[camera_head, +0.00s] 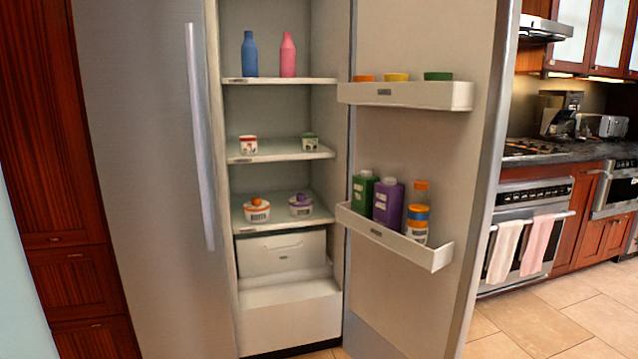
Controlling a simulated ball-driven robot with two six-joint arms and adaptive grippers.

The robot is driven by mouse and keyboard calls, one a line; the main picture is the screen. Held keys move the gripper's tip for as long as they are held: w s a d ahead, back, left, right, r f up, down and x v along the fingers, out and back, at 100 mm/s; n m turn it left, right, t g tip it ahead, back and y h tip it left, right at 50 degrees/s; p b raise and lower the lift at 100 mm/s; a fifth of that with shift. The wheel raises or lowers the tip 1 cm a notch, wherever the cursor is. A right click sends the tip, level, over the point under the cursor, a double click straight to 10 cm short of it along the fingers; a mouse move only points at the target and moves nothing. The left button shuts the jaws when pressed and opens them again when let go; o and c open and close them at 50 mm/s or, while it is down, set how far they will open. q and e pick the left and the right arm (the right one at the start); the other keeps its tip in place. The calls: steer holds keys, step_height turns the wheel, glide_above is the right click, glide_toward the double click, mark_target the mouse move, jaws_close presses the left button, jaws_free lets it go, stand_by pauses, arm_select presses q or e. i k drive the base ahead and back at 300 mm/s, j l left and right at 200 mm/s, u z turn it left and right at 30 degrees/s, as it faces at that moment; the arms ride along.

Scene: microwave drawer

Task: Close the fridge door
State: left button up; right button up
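The fridge's right door (400,155) stands wide open, swung out toward me on the right side of the fridge. Its inner face carries an upper bin (420,96) and a lower bin (400,240). The lower bin holds a green bottle (364,193), a purple bottle (388,203) and orange-topped jars. The fridge's left door (150,150) is shut, with a long vertical handle (200,135). The open compartment shows shelves (285,151) and a white drawer (281,253). The right door's outer side and any handle on it are hidden. Neither gripper is in view.
Dark red-brown cabinets (70,290) stand at the left. An oven (527,240) with hanging towels and a counter (560,149) stand beyond the door at the right. Tiled floor (545,325) is clear at the lower right.

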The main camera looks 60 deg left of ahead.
mark_target(405, 298)
steer(key=i+u, duration=0.2)
steer(key=u, duration=0.25)
steer(key=i+u, duration=0.15)
steer(key=u, duration=0.3)
steer(key=i+l+u, duration=0.15)
steer(key=u, duration=0.3)
steer(key=i+l+u, duration=0.15)
steer(key=u, duration=0.25)
steer(key=l+u, duration=0.3)
steer(key=u, duration=0.15)
steer(key=i+l+u, duration=0.15)
steer(key=l+u, duration=0.15)
steer(key=u, duration=0.15)
steer(key=l+u, duration=0.25)
steer(key=l, duration=0.5)
steer(key=l+u, duration=0.25)
steer(key=l, duration=0.55)
steer(key=l+u, duration=0.25)
steer(key=l, duration=0.5)
steer(key=k+l, duration=0.1)
steer(key=l, duration=0.4)
steer(key=k+l, duration=0.1)
steer(key=l, duration=0.45)
steer(key=i+j+u, duration=0.15)
steer(key=i+j, duration=0.1)
steer(key=j, duration=0.05)
